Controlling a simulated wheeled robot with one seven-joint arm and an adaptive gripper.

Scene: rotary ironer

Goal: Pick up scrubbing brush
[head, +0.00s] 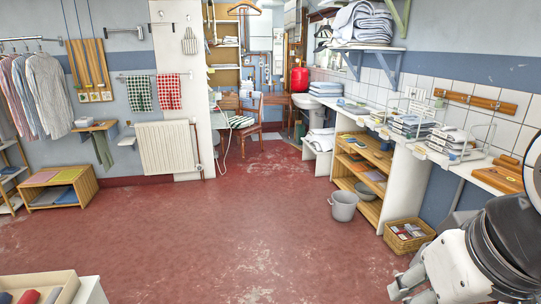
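I cannot make out a scrubbing brush for certain in the head view. Small items on the white counter, on the wooden shelves and in the wicker basket are too small to identify. My arm fills the lower right corner. What looks like my gripper (408,284) shows at its left end, above the red floor and apart from the furniture. Whether its fingers are open or shut is not clear, and I see nothing held in it.
A wooden shelf unit (357,158) stands under the counter at right, with a grey bucket (343,206) and a wicker basket (408,246) on the floor beside it. A crate (40,286) stands at lower left. The red floor (215,225) in the middle is clear.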

